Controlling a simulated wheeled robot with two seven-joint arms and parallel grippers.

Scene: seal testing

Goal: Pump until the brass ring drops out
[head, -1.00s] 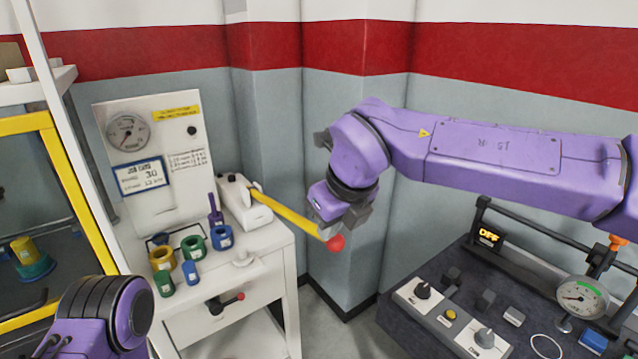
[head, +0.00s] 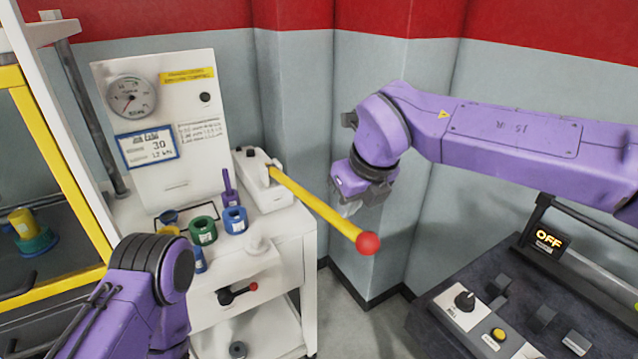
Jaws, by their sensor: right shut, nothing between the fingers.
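The white hand pump (head: 262,178) stands on the white cart at the foot of the gauge panel. Its yellow lever (head: 318,208) slants down to the right and ends in a red ball (head: 368,243). My right gripper (head: 350,208) is shut and empty, by the outer part of the lever, just above or behind it; I cannot tell if they touch. The panel gauge (head: 131,97) has a dial too small to read. A yellow ring (head: 168,231) is mostly hidden behind my left arm; I cannot tell if it is the brass ring. My left gripper is out of view.
A green ring (head: 203,230) and a blue ring (head: 235,220) stand on the cart top. A small red-tipped handle (head: 238,292) sticks out of the cart front. A dark control box with an OFF display (head: 548,240) stands at the right. A yellow frame is at the left.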

